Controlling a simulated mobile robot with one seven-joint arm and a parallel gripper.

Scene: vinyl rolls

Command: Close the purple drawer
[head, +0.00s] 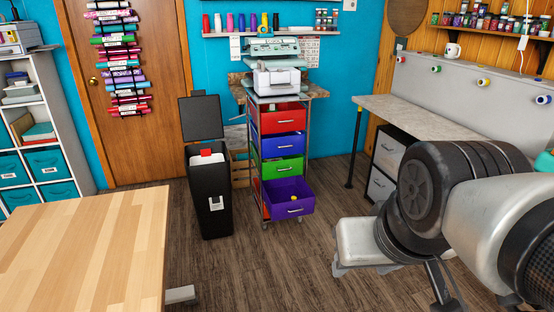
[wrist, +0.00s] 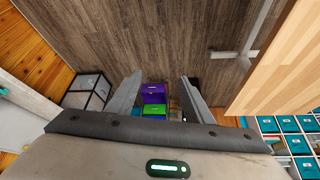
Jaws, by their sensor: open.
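The purple drawer (head: 289,196) is the lowest one in a narrow rolling cart in the head view. It is pulled well out towards me, and a small yellow item (head: 294,198) shows inside it. The green (head: 283,168), blue (head: 280,145) and red (head: 280,118) drawers are above it. In the wrist view the purple drawer (wrist: 153,91) appears small and far off between my fingers. My gripper (wrist: 158,80) is open and empty, well apart from the drawer. In the head view my arm fills the right side, and the fingers show only partly near the bottom.
A black bin (head: 208,195) with its lid raised stands just left of the cart. A wooden table (head: 90,250) fills the front left. A grey workbench (head: 425,120) with a drawer unit (head: 385,165) is at the right. The floor before the cart is clear.

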